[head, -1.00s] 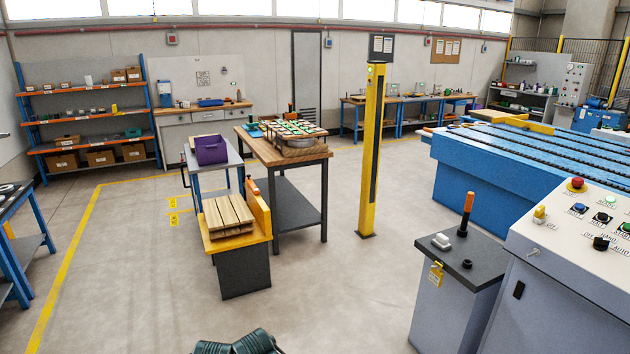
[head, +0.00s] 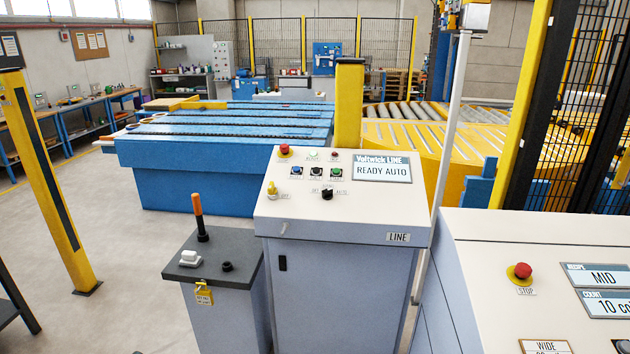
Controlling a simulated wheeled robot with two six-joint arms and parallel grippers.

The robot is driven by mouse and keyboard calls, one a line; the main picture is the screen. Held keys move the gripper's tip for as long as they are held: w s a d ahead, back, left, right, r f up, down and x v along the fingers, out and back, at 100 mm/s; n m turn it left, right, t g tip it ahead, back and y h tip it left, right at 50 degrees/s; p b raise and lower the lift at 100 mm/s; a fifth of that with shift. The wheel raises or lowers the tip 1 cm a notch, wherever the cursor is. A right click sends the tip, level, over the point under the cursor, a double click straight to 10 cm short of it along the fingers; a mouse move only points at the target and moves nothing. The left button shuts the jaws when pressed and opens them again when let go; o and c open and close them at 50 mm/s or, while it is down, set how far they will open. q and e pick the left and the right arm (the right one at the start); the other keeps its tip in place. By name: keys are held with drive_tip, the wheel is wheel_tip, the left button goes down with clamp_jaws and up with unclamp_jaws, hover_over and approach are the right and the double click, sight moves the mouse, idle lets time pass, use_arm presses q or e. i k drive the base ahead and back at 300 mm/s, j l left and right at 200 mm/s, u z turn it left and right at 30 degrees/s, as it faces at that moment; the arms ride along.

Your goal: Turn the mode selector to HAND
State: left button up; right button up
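The LINE console (head: 345,219) stands in the middle of the head view, with a sloped white top. Its black mode selector knob (head: 327,193) sits at the lower middle of the panel, with OFF, HAND and AUTO labels around it. The knob is too small to tell its pointing exactly. The console display (head: 382,171) reads "Voltwick LINE" and "READY AUTO". A red stop button, several coloured push buttons and a yellow switch (head: 272,190) share the panel. Neither of my grippers is in view.
A grey pedestal (head: 215,262) with an orange-handled lever and yellow tag stands left of the console. A second console (head: 540,285) with a red STOP button stands at the right. A yellow post (head: 45,165) is at left. Open floor lies between post and pedestal.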

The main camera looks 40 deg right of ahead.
sight(327, 194)
drive_tip(key=i+l+z, duration=0.1)
drive_tip(key=z, duration=0.3)
drive_tip(key=i+z, duration=0.2)
drive_tip(key=z, duration=0.2)
drive_tip(key=i+z, duration=0.15)
drive_tip(key=z, duration=0.25)
drive_tip(key=i+z, duration=0.2)
drive_tip(key=z, duration=0.2)
drive_tip(key=i+j+z, duration=0.1)
drive_tip(key=z, duration=0.3)
